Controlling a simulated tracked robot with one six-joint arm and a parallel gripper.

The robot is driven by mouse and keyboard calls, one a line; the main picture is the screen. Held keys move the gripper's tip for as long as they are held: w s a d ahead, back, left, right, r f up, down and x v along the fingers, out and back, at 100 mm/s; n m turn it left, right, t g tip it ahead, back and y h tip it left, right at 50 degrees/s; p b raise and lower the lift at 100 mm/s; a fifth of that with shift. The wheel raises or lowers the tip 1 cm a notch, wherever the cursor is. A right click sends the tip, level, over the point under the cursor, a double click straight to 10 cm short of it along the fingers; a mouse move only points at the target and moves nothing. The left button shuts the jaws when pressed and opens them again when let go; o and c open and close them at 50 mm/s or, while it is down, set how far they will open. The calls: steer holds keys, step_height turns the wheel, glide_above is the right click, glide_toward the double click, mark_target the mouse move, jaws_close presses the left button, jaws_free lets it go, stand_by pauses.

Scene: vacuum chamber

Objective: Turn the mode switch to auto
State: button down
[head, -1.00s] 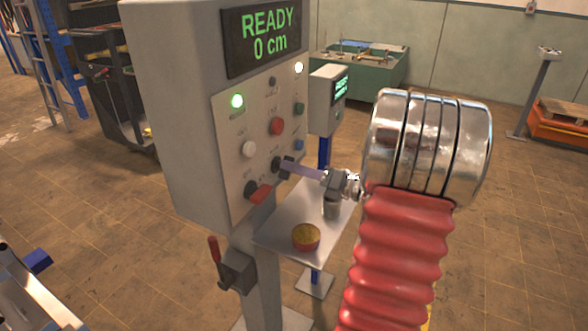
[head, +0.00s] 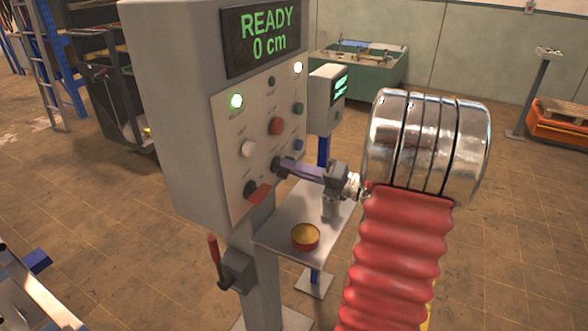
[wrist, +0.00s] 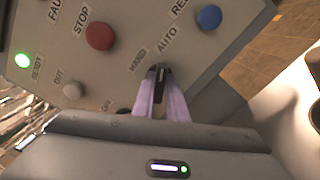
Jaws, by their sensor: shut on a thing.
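The mode switch is a small black knob (wrist: 158,72) on the grey control panel (wrist: 215,75), with the labels HAND and AUTO just above it. In the wrist view its long side runs up the picture, roughly toward AUTO. My gripper (wrist: 157,80) is shut on it, one pale purple finger on each side. In the head view my gripper (head: 284,165) reaches the panel from the right, and its fingers mostly hide the knob.
A red stop button (head: 276,126), a blue button (head: 299,145), a white button (head: 248,149) and a red-handled rotary switch (head: 258,193) surround the knob. Below is a metal shelf (head: 275,235) with a red bowl (head: 305,237). The display reads READY, 0 cm.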

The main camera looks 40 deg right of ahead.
steer(key=c, duration=1.8)
jaws_free()
steer(key=shift+o, duration=0.2)
steer(key=v, duration=1.4)
steer(key=shift+w+a, duration=0.1)
